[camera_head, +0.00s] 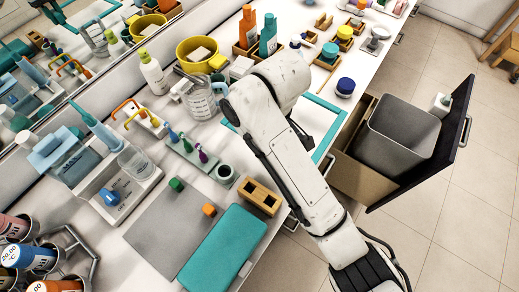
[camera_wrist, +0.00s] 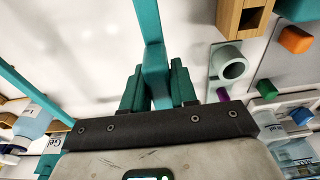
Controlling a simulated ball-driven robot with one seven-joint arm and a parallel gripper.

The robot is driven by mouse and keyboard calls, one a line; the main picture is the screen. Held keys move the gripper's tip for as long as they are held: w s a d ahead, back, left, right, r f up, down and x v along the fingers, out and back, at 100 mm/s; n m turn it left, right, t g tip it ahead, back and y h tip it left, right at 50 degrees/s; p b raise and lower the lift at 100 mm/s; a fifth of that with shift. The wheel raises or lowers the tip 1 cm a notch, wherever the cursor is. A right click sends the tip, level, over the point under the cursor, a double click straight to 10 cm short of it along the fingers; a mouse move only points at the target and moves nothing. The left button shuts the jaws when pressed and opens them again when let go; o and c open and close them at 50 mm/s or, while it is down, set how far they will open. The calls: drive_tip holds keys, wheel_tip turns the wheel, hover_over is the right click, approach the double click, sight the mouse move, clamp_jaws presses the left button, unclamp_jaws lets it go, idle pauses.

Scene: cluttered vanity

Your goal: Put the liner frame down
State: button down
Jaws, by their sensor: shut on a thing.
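The liner frame is a thin teal rectangular frame. In the head view its far edge (camera_head: 324,103) and right edge (camera_head: 331,139) show beyond my arm, over the white counter near its front edge. My arm covers much of it. In the wrist view one teal bar (camera_wrist: 152,35) runs up from between the fingers, and another bar (camera_wrist: 30,92) slants at the left. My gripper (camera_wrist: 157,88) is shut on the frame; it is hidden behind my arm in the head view. I cannot tell whether the frame touches the counter.
A grey bin (camera_head: 397,135) stands in an open pull-out with a dark front (camera_head: 455,130), right of the counter. A wooden block with holes (camera_head: 259,197), a teal case (camera_head: 222,250) and a grey mat (camera_head: 150,235) lie nearer. Jars and bottles crowd the back.

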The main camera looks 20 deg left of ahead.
drive_tip(key=shift+w+a+f, duration=0.25)
drive_tip(key=shift+a+f, duration=0.15)
drive_tip(key=shift+f, duration=0.15)
drive_tip(key=shift+w+a+f, duration=0.1)
drive_tip(key=shift+a+f, duration=0.05)
drive_tip(key=shift+f, duration=0.85)
drive_tip(key=shift+w+a+f, duration=0.1)
drive_tip(key=shift+a+f, duration=0.05)
drive_tip(key=shift+f, duration=0.8)
drive_tip(key=shift+f, duration=0.15)
drive_tip(key=c, duration=0.9)
unclamp_jaws()
drive_tip(key=r+p, duration=0.2)
drive_tip(key=r, duration=0.2)
drive_tip(key=d+r+p, duration=0.1)
drive_tip(key=r+p, duration=0.1)
drive_tip(key=r, duration=0.2)
drive_tip(key=r+p, duration=0.2)
drive_tip(key=r, duration=0.2)
drive_tip(key=shift+s+d+r, duration=0.15)
drive_tip(key=shift+s, duration=0.15)
